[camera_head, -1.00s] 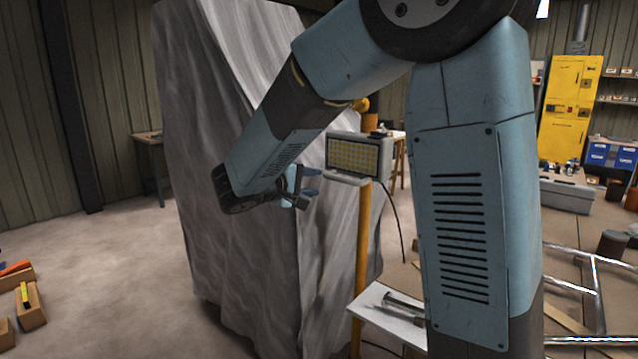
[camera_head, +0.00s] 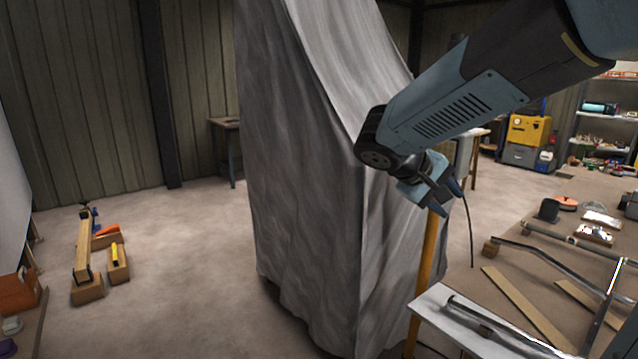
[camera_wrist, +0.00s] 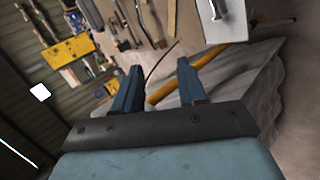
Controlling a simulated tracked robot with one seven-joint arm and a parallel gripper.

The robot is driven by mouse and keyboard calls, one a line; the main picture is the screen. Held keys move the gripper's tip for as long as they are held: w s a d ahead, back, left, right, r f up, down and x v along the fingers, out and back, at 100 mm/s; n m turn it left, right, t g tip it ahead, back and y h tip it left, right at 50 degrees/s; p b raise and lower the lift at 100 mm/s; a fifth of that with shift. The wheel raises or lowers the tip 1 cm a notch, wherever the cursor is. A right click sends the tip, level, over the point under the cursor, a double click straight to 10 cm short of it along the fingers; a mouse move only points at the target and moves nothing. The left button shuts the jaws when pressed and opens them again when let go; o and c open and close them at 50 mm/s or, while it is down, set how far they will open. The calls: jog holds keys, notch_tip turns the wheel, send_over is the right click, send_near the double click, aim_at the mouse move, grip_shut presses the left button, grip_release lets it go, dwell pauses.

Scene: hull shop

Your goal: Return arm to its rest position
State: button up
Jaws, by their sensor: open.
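My arm crosses the upper right of the head view, folded down and to the left. My gripper (camera_head: 450,200) is at its end, in front of the right side of the grey draped sheet (camera_head: 310,170). In the wrist view my gripper (camera_wrist: 160,82) shows two blue fingers standing apart with nothing between them. Whether the gripper touches the sheet cannot be told from the head view.
A yellow post (camera_head: 424,270) stands just below the gripper, with a white board (camera_head: 470,320) carrying a metal tool near it. Metal rails and planks (camera_head: 525,305) lie at right. Wooden blocks (camera_head: 88,288) lie at left. Open floor (camera_head: 190,300) lies left of the sheet.

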jog(key=s+a+m+t+y, duration=0.1)
jog(key=s+m+y, duration=0.2)
jog(key=s+y, duration=0.6)
jog(key=shift+s+a+f+m+t, duration=0.35)
jog(key=shift+s+a+m+t, duration=0.05)
jog(key=shift+s, duration=3.15)
jog(key=shift+o, duration=0.3)
